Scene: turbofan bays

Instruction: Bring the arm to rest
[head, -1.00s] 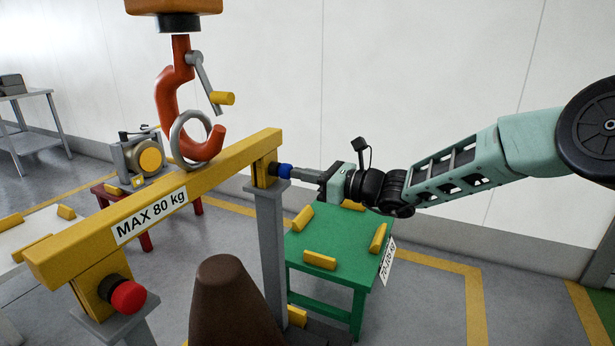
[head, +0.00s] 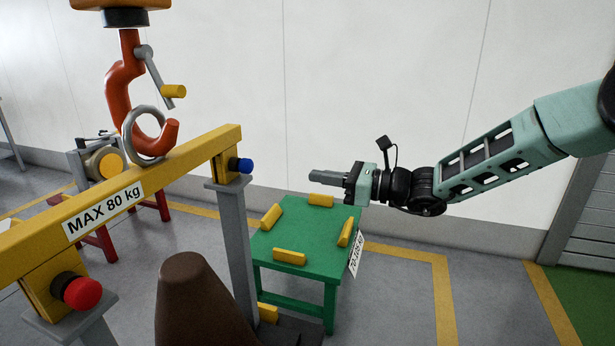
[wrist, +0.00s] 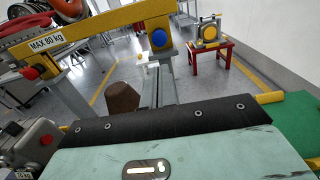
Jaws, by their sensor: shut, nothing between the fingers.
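My gripper (head: 318,175) is shut and empty in the head view. It points left, above the back of the green table (head: 290,240), with clear air between it and the blue knob (head: 241,165) on the end of the yellow beam (head: 140,188). My teal arm reaches in from the right.
An orange hook (head: 125,100) holds the beam by a grey ring (head: 130,135). A red knob (head: 82,293) sits on the beam's near end. A grey post (head: 236,240) stands beside the green table, which bears several yellow blocks. Floor to the right is free.

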